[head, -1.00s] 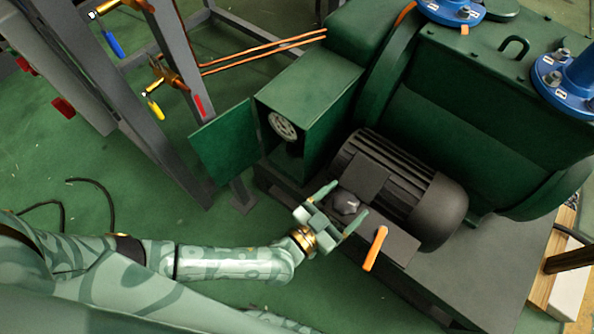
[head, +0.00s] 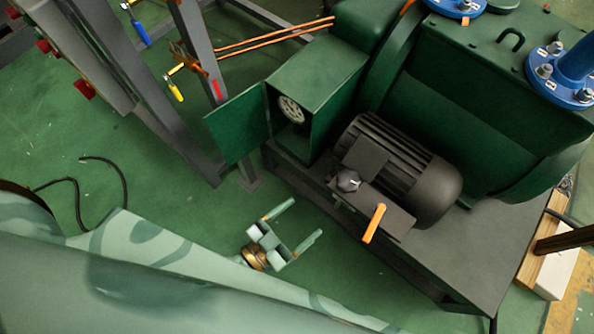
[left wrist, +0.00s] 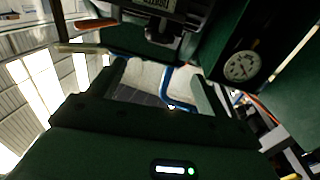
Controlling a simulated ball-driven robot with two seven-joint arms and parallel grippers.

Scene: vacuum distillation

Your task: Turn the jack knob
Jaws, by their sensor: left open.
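A dark knob with a white mark (head: 348,181) sits on a plate beside the black motor (head: 400,170) in the head view. An orange lever (head: 374,223) stands just right of it. My left gripper (head: 306,217) is open and empty, below and left of the knob and apart from it, its fingers pointing up and right. In the left wrist view, the open fingers (left wrist: 158,82) frame an empty gap. A dark part that may be the knob (left wrist: 163,30) shows above them, with the orange lever (left wrist: 95,23) at upper left. My right gripper is not in view.
A green box (head: 315,85) with an open door (head: 236,125) and a round pale dial (head: 291,109) stands behind the gripper. A grey frame (head: 200,60) with coloured valve handles is at upper left. Green floor (head: 185,215) is clear around the gripper.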

